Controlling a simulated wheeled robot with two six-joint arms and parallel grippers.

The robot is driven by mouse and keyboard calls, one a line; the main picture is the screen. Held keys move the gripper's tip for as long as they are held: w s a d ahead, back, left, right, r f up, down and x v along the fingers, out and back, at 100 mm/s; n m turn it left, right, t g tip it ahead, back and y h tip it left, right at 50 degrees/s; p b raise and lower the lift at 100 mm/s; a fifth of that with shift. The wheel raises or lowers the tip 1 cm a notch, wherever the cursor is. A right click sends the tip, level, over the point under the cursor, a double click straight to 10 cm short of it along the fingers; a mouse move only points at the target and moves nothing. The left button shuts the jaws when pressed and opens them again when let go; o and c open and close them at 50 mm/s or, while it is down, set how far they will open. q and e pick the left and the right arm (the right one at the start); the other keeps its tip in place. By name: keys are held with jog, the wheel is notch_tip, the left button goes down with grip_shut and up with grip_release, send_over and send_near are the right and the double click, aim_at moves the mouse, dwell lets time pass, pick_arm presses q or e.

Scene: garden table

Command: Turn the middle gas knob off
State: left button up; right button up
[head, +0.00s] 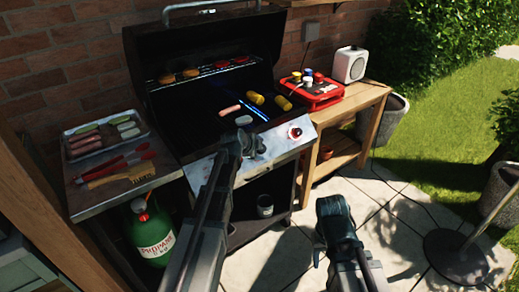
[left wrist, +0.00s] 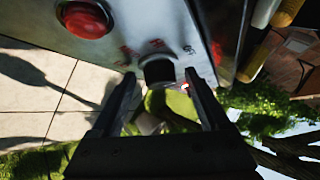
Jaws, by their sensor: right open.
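The grill's steel front panel (head: 207,172) faces me in the head view. My left gripper (head: 252,145) is at the panel, left of a round red control (head: 295,132). In the left wrist view a dark round knob (left wrist: 158,70) sits between the tips of my left gripper (left wrist: 160,80), with red markings beside it. The fingers are apart, with a gap on each side of the knob. The red control (left wrist: 86,18) shows at upper left there. My gripper and arm hide part of the panel in the head view. My right gripper (head: 335,207) is open and empty over the patio.
The open grill (head: 150,60) holds food, with blue flames at its burners. A side shelf (head: 75,203) bears a food tray (head: 68,135) and tongs. A green gas bottle (head: 150,232) stands below. A wooden table (head: 352,100) with a red caddy (head: 325,97) stands right.

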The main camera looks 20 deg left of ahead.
pick_arm(q)
jog(key=p+v, duration=0.9)
jog(key=v, duration=0.4)
jog(key=shift+s+r, duration=0.25)
jog(key=shift+s, duration=0.05)
jog(key=shift+a, duration=0.1)
jog(key=s+d+f+n+g+p, duration=0.1)
jog(key=s+d+f+n+g, duration=0.25)
jog(key=s+d, duration=0.5)
jog(key=s+d+f+n+g+p, duration=0.15)
jog(key=s+d+n+g, duration=0.25)
jog(key=s+d, duration=0.45)
jog(key=s+d+n+g+y, duration=0.2)
jog(key=s+n, duration=0.3)
jog(key=s, duration=0.3)
jog(key=shift+d+f+y+b, duration=0.2)
jog(key=shift+d+y+b, duration=0.1)
jog(key=shift+y, duration=0.4)
